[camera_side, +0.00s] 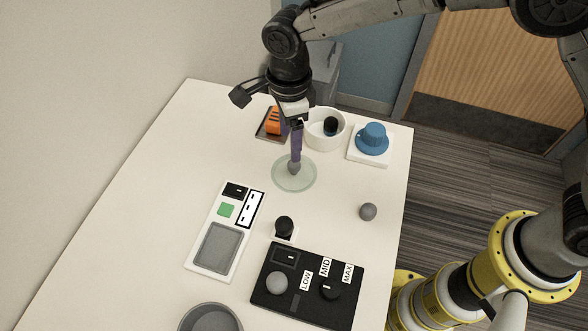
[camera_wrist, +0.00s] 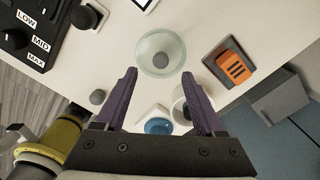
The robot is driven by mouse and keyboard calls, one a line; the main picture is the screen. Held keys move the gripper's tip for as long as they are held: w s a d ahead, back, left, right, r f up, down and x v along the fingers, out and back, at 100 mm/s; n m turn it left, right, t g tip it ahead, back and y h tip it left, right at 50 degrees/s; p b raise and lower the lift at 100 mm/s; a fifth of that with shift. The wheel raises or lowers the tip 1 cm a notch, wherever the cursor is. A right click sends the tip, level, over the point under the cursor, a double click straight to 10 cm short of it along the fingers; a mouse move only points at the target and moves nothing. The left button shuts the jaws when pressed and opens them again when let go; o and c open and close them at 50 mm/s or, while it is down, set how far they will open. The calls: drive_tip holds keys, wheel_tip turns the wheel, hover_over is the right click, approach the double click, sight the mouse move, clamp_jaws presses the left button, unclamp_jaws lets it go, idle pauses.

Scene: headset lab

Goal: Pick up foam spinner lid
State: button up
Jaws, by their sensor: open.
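What looks like the foam spinner lid is a pale green, see-through disc (camera_side: 283,183) with a grey round knob (camera_side: 294,169) at its middle. It lies flat on the table. In the wrist view the lid (camera_wrist: 148,66) and its knob (camera_wrist: 160,60) show just beyond the fingertips. My gripper (camera_side: 296,158) points down over the lid. Its purple fingers stand apart, with nothing held between them, in the wrist view (camera_wrist: 159,73). In the side view the fingertips appear close above the knob and partly cover it; the exact gap cannot be told.
Behind the lid stand an orange item (camera_side: 273,122) on a dark tray, a white bowl (camera_side: 316,142) and a blue knob (camera_side: 372,137) on a white base. A grey ball (camera_side: 368,212) lies right. A black knob (camera_side: 284,226), white panel (camera_side: 205,268) and black control panel (camera_side: 318,308) lie nearer.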

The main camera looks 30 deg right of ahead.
sight(294, 169)
wheel_tip(294, 169, down, 3)
drive_tip(key=shift+r, duration=0.1)
drive_tip(key=shift+d+f, duration=0.2)
drive_tip(key=shift+f, duration=1.15)
drive_tip(key=shift+d+f, duration=0.15)
drive_tip(key=shift+f, duration=1.15)
drive_tip(key=shift+c, duration=0.3)
clamp_jaws()
